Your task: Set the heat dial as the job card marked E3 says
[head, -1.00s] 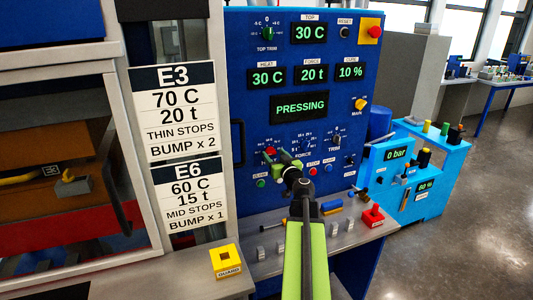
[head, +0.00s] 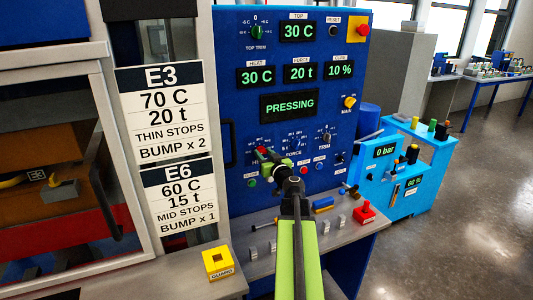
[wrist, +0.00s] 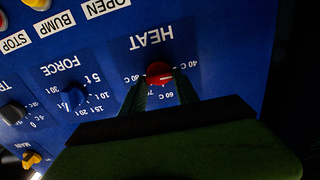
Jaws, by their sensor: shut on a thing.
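The E3 job card (head: 165,112) hangs on the post left of the blue panel and reads 70 C, 20 t, THIN STOPS, BUMP x 2. The red heat dial (head: 262,150) is low on the panel's left side; in the wrist view the dial (wrist: 158,73) shows under an upside-down HEAT label, with its temperature scale around it. My gripper (head: 269,156) is at the dial, and its two dark fingers (wrist: 158,84) are shut on it, one on each side. The HEAT display (head: 257,76) reads 30 C. I cannot tell exactly where the dial points.
The FORCE dial (wrist: 73,97) is beside the heat dial. The PRESSING display (head: 289,106) is lit above. The E6 card (head: 178,195) hangs below E3. A yellow GUARD block (head: 217,262) and red button box (head: 364,212) are on the ledge.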

